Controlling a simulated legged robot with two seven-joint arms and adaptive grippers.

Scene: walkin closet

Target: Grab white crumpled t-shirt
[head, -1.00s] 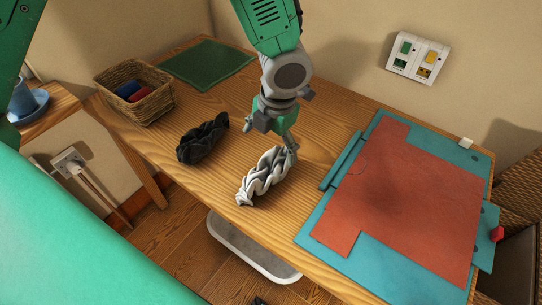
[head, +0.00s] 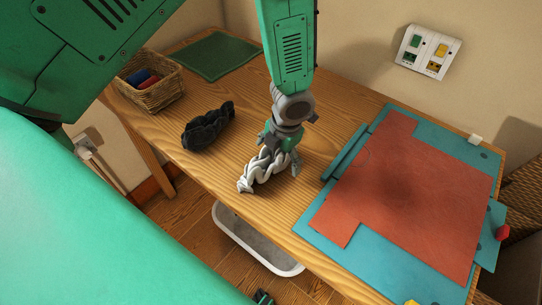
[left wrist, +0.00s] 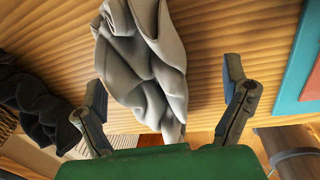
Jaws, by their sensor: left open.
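The white crumpled t-shirt (head: 257,174) lies on the wooden table, twisted into a long bundle. My left gripper (head: 280,154) is just above its far end, pointing down, with one finger on each side. In the left wrist view, the t-shirt (left wrist: 143,65) lies between the two spread fingers of the left gripper (left wrist: 165,80), and I see gaps on both sides. Part of the t-shirt is hidden behind the gripper in the head view.
A black crumpled cloth (head: 208,127) lies left of the t-shirt. A wicker basket (head: 152,94) with rolled cloths and a green mat (head: 216,56) are farther back. A folding board with a teal border and red surface (head: 405,190) covers the right side. Bare wood lies between.

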